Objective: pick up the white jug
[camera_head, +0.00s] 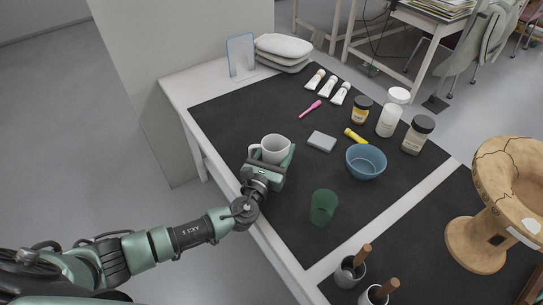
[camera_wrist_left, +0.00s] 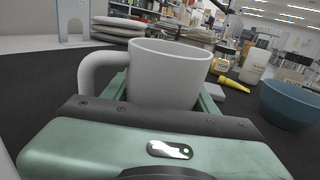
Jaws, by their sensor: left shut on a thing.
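The white jug (camera_head: 274,148) is upright at the left part of the dark mat, with its handle to the left. It fills the middle of the left wrist view (camera_wrist_left: 166,75), with the handle (camera_wrist_left: 95,75) at its left. My left gripper (camera_head: 276,160) is shut on the jug, with green fingers on either side of its lower body. The jug's base is hidden behind the gripper, so I cannot tell whether it touches the mat. My right gripper is not in view.
A blue bowl (camera_head: 366,161), a grey block (camera_head: 322,141) and a green cup (camera_head: 323,207) stand to the right. Jars, tubes and a yellow tool (camera_head: 354,135) lie farther back. A cracked tan vessel (camera_head: 490,210) stands at the right. The mat left of the pink tool (camera_head: 310,109) is clear.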

